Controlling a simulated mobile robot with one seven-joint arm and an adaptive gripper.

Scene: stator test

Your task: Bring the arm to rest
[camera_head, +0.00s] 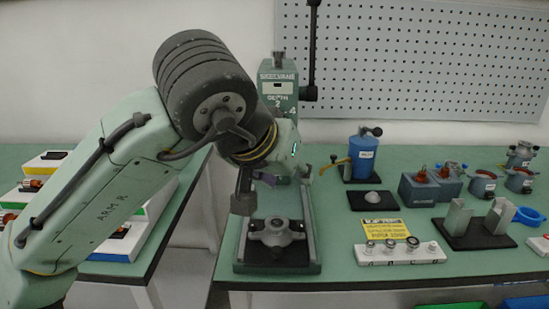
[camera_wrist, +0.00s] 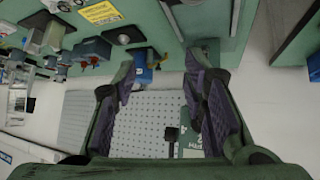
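My arm (camera_head: 100,195) reaches in from the lower left of the head view and bends at a dark, ribbed joint in front of the green press. My gripper (camera_head: 272,178) shows only in part beyond that joint, in front of the press column and above its base. In the wrist view my gripper (camera_wrist: 165,70) has its two purple-padded fingers well apart. Nothing is held between them; the pegboard and part of the press show through the gap.
The press (camera_head: 278,75) stands close behind my arm, with a round fixture (camera_head: 276,234) on its base. To the right are a blue canister (camera_head: 363,158), a yellow sign (camera_head: 385,229) and a white tray (camera_head: 400,254). A gap separates this bench from the left one.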

